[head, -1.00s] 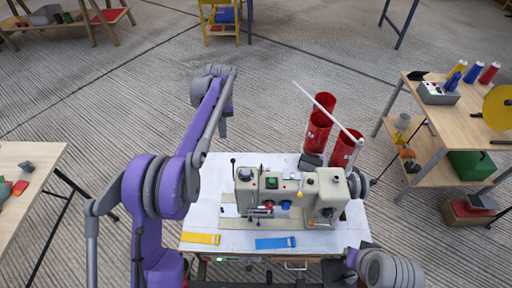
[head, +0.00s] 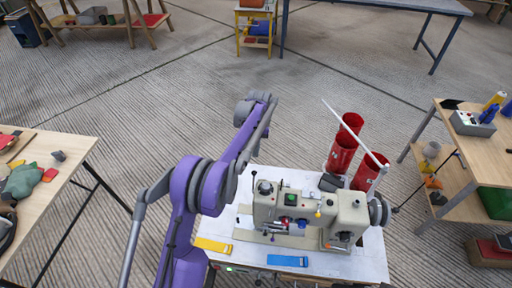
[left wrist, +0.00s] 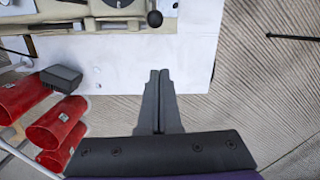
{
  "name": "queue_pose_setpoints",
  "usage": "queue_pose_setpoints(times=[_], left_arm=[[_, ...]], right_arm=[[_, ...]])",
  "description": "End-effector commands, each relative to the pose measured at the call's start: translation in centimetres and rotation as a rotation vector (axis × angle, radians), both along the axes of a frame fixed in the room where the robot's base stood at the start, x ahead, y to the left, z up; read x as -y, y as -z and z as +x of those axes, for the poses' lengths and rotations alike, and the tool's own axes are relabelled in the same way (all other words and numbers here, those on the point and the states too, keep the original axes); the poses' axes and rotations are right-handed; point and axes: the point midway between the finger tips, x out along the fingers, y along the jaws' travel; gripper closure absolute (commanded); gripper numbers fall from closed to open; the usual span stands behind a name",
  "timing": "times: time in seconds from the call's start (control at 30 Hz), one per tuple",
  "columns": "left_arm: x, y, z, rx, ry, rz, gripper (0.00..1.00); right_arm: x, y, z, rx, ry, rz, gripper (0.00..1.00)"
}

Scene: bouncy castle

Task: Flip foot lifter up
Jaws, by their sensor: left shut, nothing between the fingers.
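A cream sewing machine (head: 305,214) stands on a white tabletop (head: 372,262) in the head view. A thin lever with a dark ball knob (head: 254,173) stands at its left end. A black ball knob (left wrist: 154,18) also shows at the machine's edge in the left wrist view; I cannot tell for sure that it is the foot lifter. My left gripper (left wrist: 160,72) is shut and empty, its tips over the white tabletop's edge and apart from the knob. In the head view my left gripper (head: 266,130) is small, beyond the machine's far left corner. My right gripper is out of view.
Red thread cones (head: 342,152) and a white rod (head: 352,130) stand behind the machine. A yellow strip (head: 213,245) and a blue strip (head: 287,261) lie at the table's front. Wooden tables stand left (head: 72,190) and right (head: 470,122).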

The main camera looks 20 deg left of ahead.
Motion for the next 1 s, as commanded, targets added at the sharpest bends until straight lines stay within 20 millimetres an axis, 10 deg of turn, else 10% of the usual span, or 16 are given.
queue_pose_setpoints(times=[0.23, 1.0], left_arm=[[0.0, 5.5, -0.6, 0.000, 0.000, 0.000, 1.00], [1.3, 3.4, -4.0, 0.001, 0.000, 0.000, 1.00]], right_arm=[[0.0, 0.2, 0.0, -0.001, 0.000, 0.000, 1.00], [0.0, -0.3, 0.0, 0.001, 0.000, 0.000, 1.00]])
